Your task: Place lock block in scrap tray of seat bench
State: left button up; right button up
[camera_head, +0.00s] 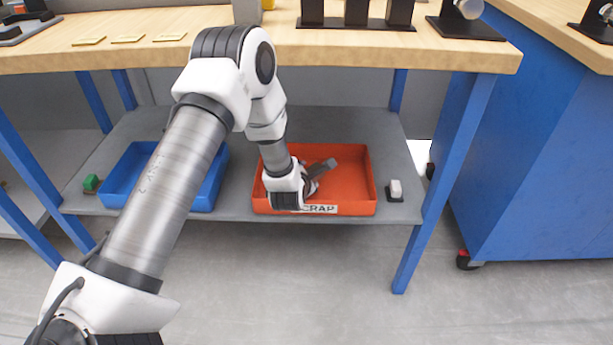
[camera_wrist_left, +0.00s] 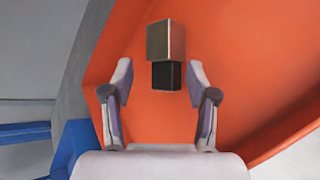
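The lock block, a brown-grey block with a black lower part, is in the left wrist view (camera_wrist_left: 173,40) against the orange floor of the scrap tray (camera_wrist_left: 240,50). In the head view a grey block (camera_head: 322,167) shows inside the orange-red scrap tray (camera_head: 355,207), which stands on the lower shelf of the seat bench. My left gripper (camera_wrist_left: 160,66) is open, with its fingers on either side of the block's black end and a visible gap on both sides. In the head view my left gripper (camera_head: 309,185) is low in the tray and partly hidden by the wrist. My right gripper is not in view.
A blue tray (camera_head: 122,178) stands left on the grey shelf (camera_head: 395,150). A green block (camera_head: 91,183) and a white-topped piece (camera_head: 396,188) flank the trays. The wooden bench top (camera_head: 340,48) overhangs the shelf. A blue cabinet (camera_head: 550,160) stands right.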

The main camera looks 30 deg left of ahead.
pick_arm(q)
jog(key=shift+s, duration=0.1)
jog(key=shift+r+p, duration=0.35)
jog(key=shift+p, duration=0.1)
jog(key=p+v, duration=0.3)
jog(key=v, duration=0.9)
jog(key=s+d+f+m+g+h, duration=0.1)
jog(key=s+d+f+m+g, duration=0.2)
jog(key=s+f+m, duration=0.3)
jog(key=s+d+f+m+g+h, duration=0.1)
jog(key=s+d+f+m+g, duration=0.2)
jog(key=s+m, duration=0.9)
jog(key=s+d+f+m+g+h, duration=0.2)
jog(key=s+d+f+m+g, duration=0.2)
jog(key=s+f+m, duration=0.5)
jog(key=shift+s+f+m+g, duration=0.35)
jog(key=shift+s+m+g, duration=0.15)
jog(key=shift+m, duration=0.6)
jog(key=shift+w, duration=0.1)
